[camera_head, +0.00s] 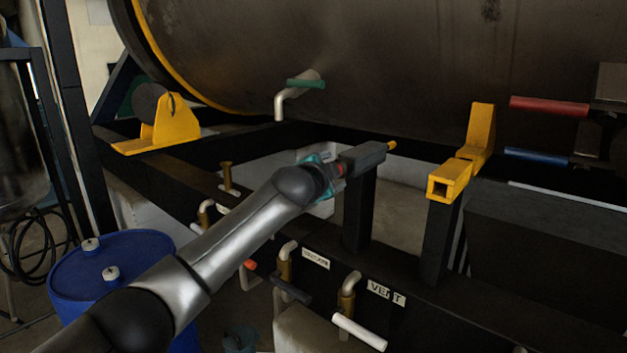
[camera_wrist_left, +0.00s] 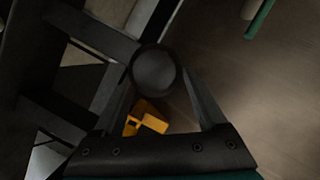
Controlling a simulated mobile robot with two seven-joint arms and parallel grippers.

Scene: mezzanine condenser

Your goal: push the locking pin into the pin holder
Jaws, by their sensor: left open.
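A yellow bracket with a square, open-ended tube (camera_head: 447,187) stands on a dark post; I take it as the pin holder. Left of it, a small yellow tip (camera_head: 391,145) sticks out of a dark grey block (camera_head: 366,156); it looks like part of the locking pin. My left gripper (camera_head: 340,168) is at the near end of this block, open. In the left wrist view, a dark round end (camera_wrist_left: 154,72), perhaps the pin's head, shows between the fingers; I cannot tell whether they touch it. The yellow bracket shows behind it (camera_wrist_left: 146,119). My right gripper is out of view.
A large dark tank (camera_head: 400,60) fills the back, with a green-handled valve (camera_head: 306,84). Red (camera_head: 549,106) and blue (camera_head: 537,157) handles are at the right. Pipes and valves lie below my arm. A blue drum (camera_head: 120,262) stands at the lower left.

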